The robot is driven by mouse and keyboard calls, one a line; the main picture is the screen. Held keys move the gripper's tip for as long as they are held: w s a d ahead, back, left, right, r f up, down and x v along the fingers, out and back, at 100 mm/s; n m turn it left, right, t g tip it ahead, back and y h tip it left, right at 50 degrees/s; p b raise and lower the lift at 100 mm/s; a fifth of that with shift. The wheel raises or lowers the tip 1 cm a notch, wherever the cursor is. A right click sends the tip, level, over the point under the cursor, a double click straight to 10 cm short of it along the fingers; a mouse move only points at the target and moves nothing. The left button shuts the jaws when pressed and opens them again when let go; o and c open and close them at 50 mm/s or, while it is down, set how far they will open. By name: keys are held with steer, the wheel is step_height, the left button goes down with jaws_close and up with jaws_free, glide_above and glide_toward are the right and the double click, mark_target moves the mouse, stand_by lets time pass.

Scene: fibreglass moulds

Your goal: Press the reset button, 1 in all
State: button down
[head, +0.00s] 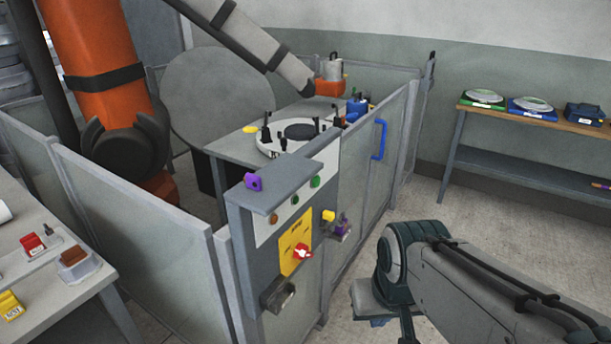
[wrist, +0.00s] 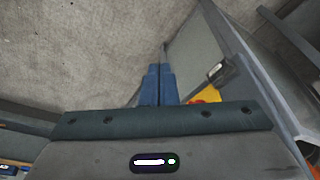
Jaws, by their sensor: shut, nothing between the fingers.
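The control panel (head: 328,160) stands upright at the corner of the fenced cell. Its sloping white face carries green buttons (head: 315,182) (head: 295,199) and an orange-brown button (head: 274,218). I cannot read which one is the reset button. Below them is a yellow plate (head: 290,232) with a red knob (head: 302,251); part of the yellow plate also shows in the wrist view (wrist: 211,95). My gripper (wrist: 159,84) has its blue fingers shut together and empty, pointing over bare floor. In the head view it is mostly hidden, low and right of the panel, apart from the buttons.
Mesh fence panels (head: 372,165) enclose an orange robot arm (head: 97,55) and a round fixture (head: 285,140). A purple padlock-like item (head: 254,182) sits on the panel's ledge. A bench (head: 20,262) is at left, a shelf (head: 520,120) at right.

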mark_target(317, 182)
steer(key=shift+w, duration=0.1)
steer(key=w+d+f+t+y+p, duration=0.1)
steer(key=w+f+t, duration=0.25)
steer(key=w, duration=0.95)
steer(key=w+f+t+p, duration=0.15)
steer(key=w+t, duration=0.35)
steer(key=w, duration=0.8)
steer(key=w+d+r+m+t+y, duration=0.2)
steer(key=w+r+m+t, duration=0.3)
steer(key=t, duration=0.3)
steer(key=shift+w+d+p, duration=0.4)
steer(key=shift+w+d, duration=0.05)
steer(key=shift+d, duration=0.1)
steer(key=shift+r, duration=0.1)
steer(key=w+a, duration=0.5)
steer(key=a, duration=0.2)
steer(key=shift+w+b, duration=0.15)
steer(key=shift+b, duration=0.25)
